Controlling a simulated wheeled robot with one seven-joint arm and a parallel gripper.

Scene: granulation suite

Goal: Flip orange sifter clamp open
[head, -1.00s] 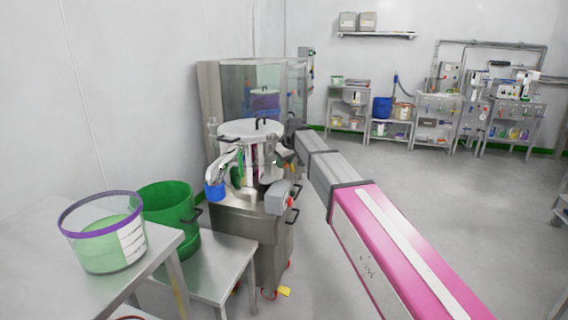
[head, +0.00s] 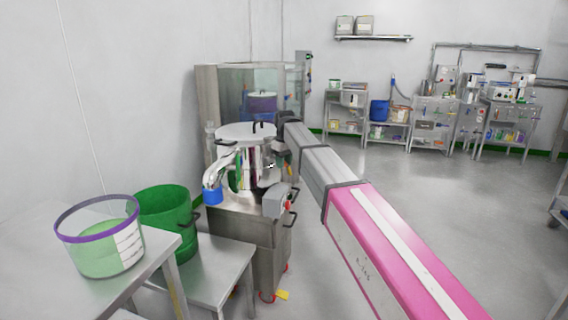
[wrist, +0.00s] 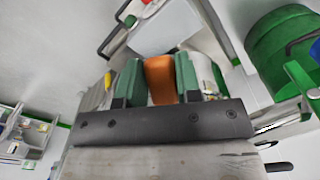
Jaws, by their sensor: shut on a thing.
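The sifter (head: 236,177) is a steel drum with a pale round lid, on a steel stand left of centre in the head view. The orange clamp (wrist: 160,80) shows in the wrist view as an upright orange piece. My gripper (wrist: 158,66) has two green fingers, one on each side of the clamp, and is shut on it. In the head view my arm reaches to the right side of the sifter. The clamp cannot be made out there, and the fingers are not clear.
A green bucket (head: 163,208) and a clear tub with a purple rim (head: 76,236) stand at the left. A grey box with a red button (head: 276,202) sticks out below the sifter. A glass-walled cabinet (head: 238,82) stands behind. The floor at right is open.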

